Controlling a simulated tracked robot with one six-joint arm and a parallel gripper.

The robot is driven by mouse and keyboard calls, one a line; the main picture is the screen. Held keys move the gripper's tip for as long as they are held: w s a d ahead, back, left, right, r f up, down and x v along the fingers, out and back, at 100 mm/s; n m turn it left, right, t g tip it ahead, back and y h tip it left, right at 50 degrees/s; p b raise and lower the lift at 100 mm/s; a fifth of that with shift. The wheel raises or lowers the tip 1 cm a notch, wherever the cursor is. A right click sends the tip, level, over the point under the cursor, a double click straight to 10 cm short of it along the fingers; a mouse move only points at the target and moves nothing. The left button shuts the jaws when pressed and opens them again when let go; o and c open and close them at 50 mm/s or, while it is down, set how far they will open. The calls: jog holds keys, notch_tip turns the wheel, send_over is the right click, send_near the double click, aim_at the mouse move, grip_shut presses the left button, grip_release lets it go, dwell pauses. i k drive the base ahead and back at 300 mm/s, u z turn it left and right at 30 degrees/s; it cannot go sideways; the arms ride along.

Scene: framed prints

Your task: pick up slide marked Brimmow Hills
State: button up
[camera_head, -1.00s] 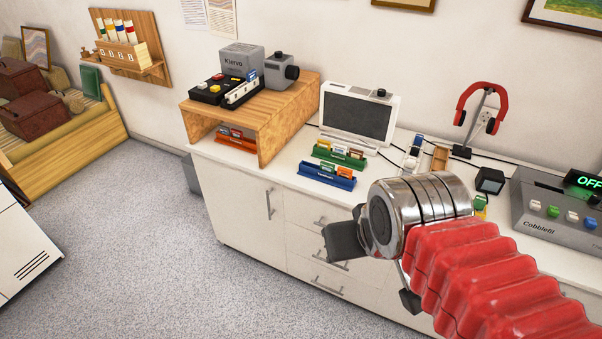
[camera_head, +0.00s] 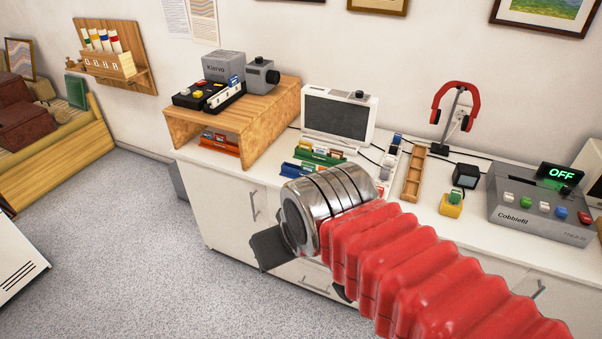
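Small coloured slides stand in a green rack (camera_head: 312,152), a blue rack (camera_head: 292,170) and an orange rack (camera_head: 219,146) on the white counter. Their labels are too small to read, so I cannot tell which slide is marked Brimmow Hills. My gripper (camera_head: 305,270), below a silver wrist and red ribbed sleeve, is in front of the counter, with its dark fingers apart. I see nothing between them. My wrist overlaps the view of the blue rack's lower right.
A wooden riser (camera_head: 265,125) covers the orange rack and carries a grey Klarvo projector (camera_head: 224,67). A white-framed screen (camera_head: 338,115), wooden tray (camera_head: 413,175), red headphones (camera_head: 455,105) and grey Cobblefil device (camera_head: 538,212) reading OFF stand along the counter.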

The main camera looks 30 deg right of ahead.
aim_at(306, 167)
jog(key=z, duration=0.1)
jog(key=i, duration=1)
jog(key=u, duration=0.1)
